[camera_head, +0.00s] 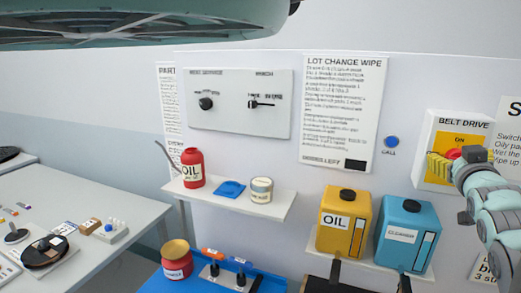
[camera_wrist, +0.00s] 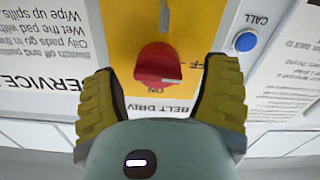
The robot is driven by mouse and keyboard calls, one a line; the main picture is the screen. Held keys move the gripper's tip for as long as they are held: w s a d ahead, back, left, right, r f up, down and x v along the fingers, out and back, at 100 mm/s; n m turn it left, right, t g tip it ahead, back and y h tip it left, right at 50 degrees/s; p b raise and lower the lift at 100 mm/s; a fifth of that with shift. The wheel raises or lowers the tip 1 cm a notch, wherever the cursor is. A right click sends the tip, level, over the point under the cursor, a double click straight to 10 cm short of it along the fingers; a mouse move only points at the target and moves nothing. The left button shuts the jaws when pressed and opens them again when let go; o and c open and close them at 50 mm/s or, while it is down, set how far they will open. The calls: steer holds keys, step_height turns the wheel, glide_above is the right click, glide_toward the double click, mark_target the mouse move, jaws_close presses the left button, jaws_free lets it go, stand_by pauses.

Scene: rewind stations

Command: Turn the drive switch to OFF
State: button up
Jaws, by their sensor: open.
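The drive switch is a red knob (camera_wrist: 155,62) on a yellow plate (camera_wrist: 186,20) of the belt drive panel. The wrist view shows the panel upside down, with ON just below the knob and part of another label to its right. A pale mark shows on the knob's lower right edge; its exact setting is hard to tell. My gripper (camera_wrist: 160,68) is open, with one yellow ribbed finger on each side of the knob and gaps between. In the head view, the belt drive panel (camera_head: 473,120) is at the right, and my gripper (camera_head: 449,162) covers most of the knob.
A blue call button (camera_head: 391,142) sits left of the panel. Below are a yellow oil can (camera_head: 343,238) and a blue cleaner can (camera_head: 402,245) on a shelf. A wall shelf (camera_head: 262,208) holds a red oil bottle (camera_head: 192,168). A table (camera_head: 90,200) stands left.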

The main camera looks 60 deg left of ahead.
steer(key=v, duration=0.7)
steer(key=shift+d, duration=0.1)
